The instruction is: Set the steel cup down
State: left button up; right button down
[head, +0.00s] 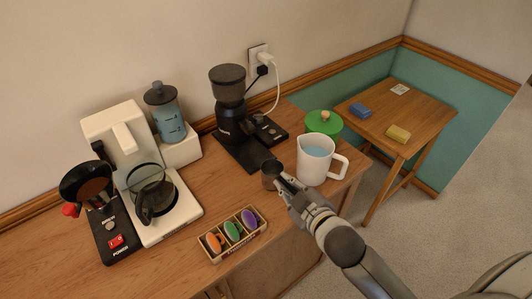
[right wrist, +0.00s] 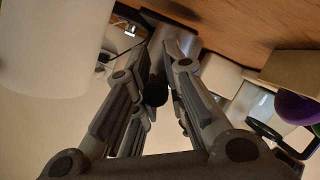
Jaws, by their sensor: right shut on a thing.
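The steel cup (head: 269,172) is small and grey, at the front of the coffee grinder's base. It looks upright in the head view; I cannot tell whether its bottom touches the wooden counter (head: 210,165). My right gripper (head: 281,184) reaches in from the lower right and is shut on the cup, its fingers hiding part of the cup's near side. In the right wrist view the cup (right wrist: 174,40) shows as shiny metal between the fingertips, with the counter's wood at the top of the picture. My left gripper is not in view.
A white pitcher (head: 314,165) of blue liquid stands close right of the gripper. The black grinder (head: 229,95) is behind. A box of colored capsules (head: 232,234) is front left, a coffee maker (head: 165,210) further left. Bare counter lies between the box and cup.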

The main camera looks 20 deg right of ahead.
aim_at(274, 163)
jog(key=w, duration=0.2)
jog(key=w+p, duration=0.1)
jog(key=w, duration=0.2)
jog(key=w+a, duration=0.1)
jog(key=w, duration=0.2)
jog(key=shift+w, duration=0.2)
jog(key=w, duration=0.1)
jog(key=w+p, duration=0.1)
jog(key=w, duration=0.1)
jog(key=shift+w+a+r, duration=0.15)
jog(key=shift+w+a, duration=0.05)
jog(key=shift+w, duration=0.1)
jog(key=shift+w+f+p, duration=0.1)
jog(key=shift+f+p, duration=0.2)
jog(key=shift+f, duration=0.15)
jog(key=shift+f, duration=0.2)
jog(key=c, duration=1.5)
grip_release()
jog(key=shift+r, duration=0.1)
